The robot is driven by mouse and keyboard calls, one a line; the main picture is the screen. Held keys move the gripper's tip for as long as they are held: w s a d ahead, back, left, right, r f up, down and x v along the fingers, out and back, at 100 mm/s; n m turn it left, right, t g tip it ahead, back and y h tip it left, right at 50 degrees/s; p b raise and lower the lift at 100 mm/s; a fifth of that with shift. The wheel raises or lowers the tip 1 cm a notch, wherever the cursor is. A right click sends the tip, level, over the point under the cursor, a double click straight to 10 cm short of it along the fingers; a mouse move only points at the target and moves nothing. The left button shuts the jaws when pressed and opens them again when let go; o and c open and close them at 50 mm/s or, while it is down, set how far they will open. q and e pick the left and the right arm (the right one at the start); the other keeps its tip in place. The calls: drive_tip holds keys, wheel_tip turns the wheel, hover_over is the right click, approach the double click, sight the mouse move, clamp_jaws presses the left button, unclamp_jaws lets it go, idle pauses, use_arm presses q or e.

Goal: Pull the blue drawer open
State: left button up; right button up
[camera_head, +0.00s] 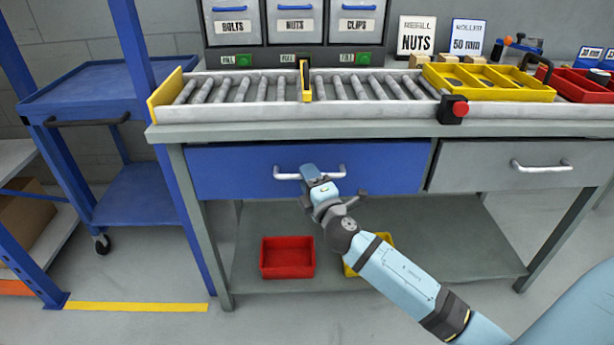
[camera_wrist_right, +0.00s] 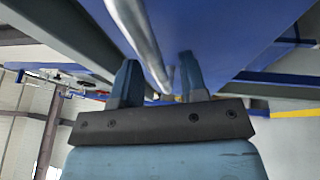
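The blue drawer (camera_head: 235,172) sits under the left part of the workbench, its front about level with the bench frame, so it looks shut. Its pale bar handle (camera_head: 284,176) runs across the middle of the front. My right gripper (camera_head: 310,176) is at the handle and covers part of it. In the right wrist view, the two fingers (camera_wrist_right: 159,82) stand apart, with the handle (camera_wrist_right: 142,38) passing between them and the blue drawer front (camera_wrist_right: 215,35) beyond. Gaps show beside the bar, so the fingers do not look closed on it. My left gripper is not in view.
A grey drawer (camera_head: 510,178) is to the right. A red bin (camera_head: 288,258) and a partly hidden yellow bin (camera_head: 350,268) are on the lower shelf. A blue cart (camera_head: 135,190) stands left. A roller track and yellow tray (camera_head: 490,94) are on the bench.

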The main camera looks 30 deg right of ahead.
drive_tip(key=shift+w+r, duration=0.1)
drive_tip(key=shift+w, duration=0.4)
clamp_jaws()
